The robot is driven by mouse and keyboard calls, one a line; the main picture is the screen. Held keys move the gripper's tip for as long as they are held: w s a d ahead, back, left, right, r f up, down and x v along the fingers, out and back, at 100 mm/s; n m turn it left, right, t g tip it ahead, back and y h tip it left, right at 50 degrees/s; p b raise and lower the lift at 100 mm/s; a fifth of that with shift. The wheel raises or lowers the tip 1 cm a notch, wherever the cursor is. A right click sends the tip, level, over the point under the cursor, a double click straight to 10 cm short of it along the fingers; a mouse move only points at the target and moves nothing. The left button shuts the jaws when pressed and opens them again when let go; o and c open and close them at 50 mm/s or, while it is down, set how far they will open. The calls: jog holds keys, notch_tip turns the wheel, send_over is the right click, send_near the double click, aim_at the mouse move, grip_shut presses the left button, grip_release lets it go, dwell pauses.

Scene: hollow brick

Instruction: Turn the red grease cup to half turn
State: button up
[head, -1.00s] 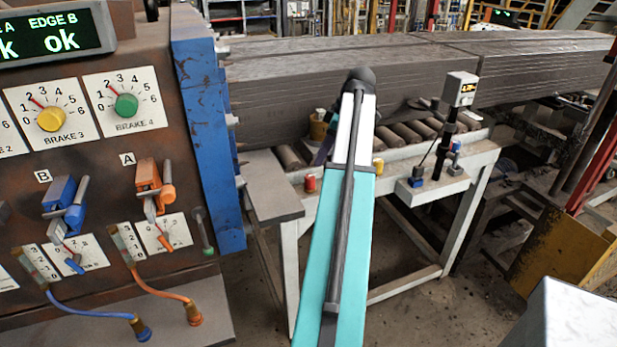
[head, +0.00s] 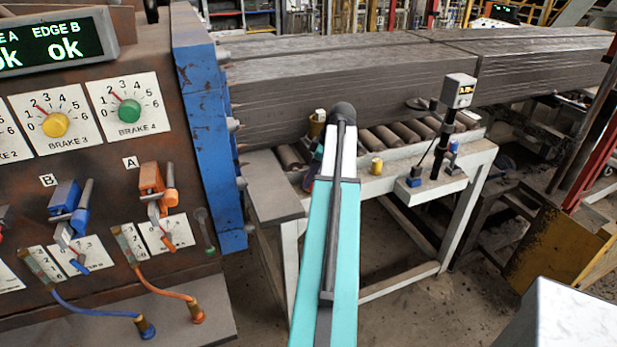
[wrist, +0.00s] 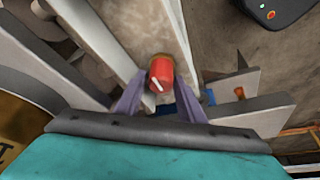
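The red grease cup (wrist: 161,73) shows in the middle of the wrist view, with a white line mark on its face pointing to the lower right. My gripper (wrist: 161,90) is open, one purple finger to the left of the cup and one to the right. A gap seems to remain on both sides, though I cannot tell how deep the cup sits between the fingertips. In the head view my arm hides the cup and most of the gripper.
A yellow cup (head: 376,167) sits on the white roller frame (head: 395,182), right of my arm. A gauge on a black post (head: 457,92) stands farther right. The blue panel edge (head: 209,130) and brake console (head: 100,190) are on the left.

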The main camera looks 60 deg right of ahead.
jog(key=shift+w+f, duration=0.1)
jog(key=shift+f, duration=0.15)
jog(key=c, duration=0.7)
jog(key=shift+a, duration=0.15)
jog(key=shift+c, duration=0.4)
